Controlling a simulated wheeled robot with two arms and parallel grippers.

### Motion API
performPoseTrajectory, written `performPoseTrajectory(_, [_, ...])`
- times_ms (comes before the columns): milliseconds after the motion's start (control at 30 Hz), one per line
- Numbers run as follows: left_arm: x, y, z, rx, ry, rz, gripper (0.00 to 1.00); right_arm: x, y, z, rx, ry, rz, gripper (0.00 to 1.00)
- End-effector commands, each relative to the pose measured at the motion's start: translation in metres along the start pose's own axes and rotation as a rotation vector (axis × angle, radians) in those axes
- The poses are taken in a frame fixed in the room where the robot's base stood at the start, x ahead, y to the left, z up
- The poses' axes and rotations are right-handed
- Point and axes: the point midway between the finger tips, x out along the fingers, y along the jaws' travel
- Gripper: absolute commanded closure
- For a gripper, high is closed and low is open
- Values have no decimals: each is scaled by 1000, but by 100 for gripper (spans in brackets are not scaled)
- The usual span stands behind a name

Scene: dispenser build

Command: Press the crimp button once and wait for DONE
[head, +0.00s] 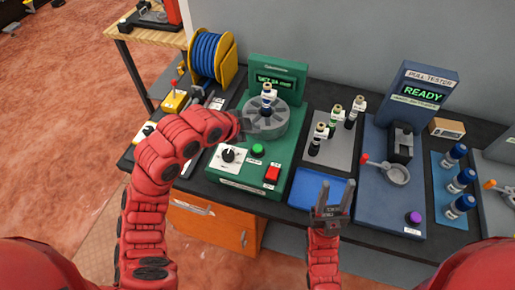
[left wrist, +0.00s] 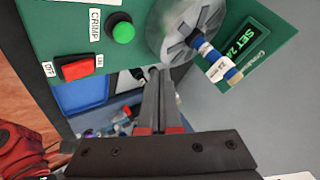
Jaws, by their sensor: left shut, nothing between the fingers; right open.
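The green crimping machine (head: 235,180) stands on the bench, its display (head: 283,79) reading a line that starts with SET. Its round green button (head: 257,150) is labelled CRIMP in the left wrist view (left wrist: 123,32). My left gripper (head: 243,124) is shut and empty, behind and left of the button, near the grey round turret (head: 266,125). In the left wrist view its closed fingers (left wrist: 156,75) point up beside the turret, apart from the button. My right gripper (head: 332,197) is open and empty over the front of the bench.
A blue-banded piece (head: 267,90) stands on the turret. A red switch (head: 272,172) and black knob (head: 229,155) flank the button. A blue tray (head: 318,188), grey rack (head: 333,145) of small bottles and pull tester (head: 424,95) reading READY stand to the right.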

Motion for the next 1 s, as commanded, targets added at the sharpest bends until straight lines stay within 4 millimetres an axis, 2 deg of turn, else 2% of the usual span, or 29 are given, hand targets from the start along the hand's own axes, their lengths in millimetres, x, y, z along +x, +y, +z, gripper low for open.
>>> performPoseTrajectory(267, [32, 24, 24, 0, -1, 1, 100, -26, -1, 4, 0, 0, 0, 53])
performPoseTrajectory(400, [41, 30, 30, -1, 1, 0, 100, -35, -2, 6, 0, 0, 0, 53])
performPoseTrajectory(1000, [42, 30, 31, -1, 0, -1, 100, -36, -2, 6, 0, 0, 0, 53])
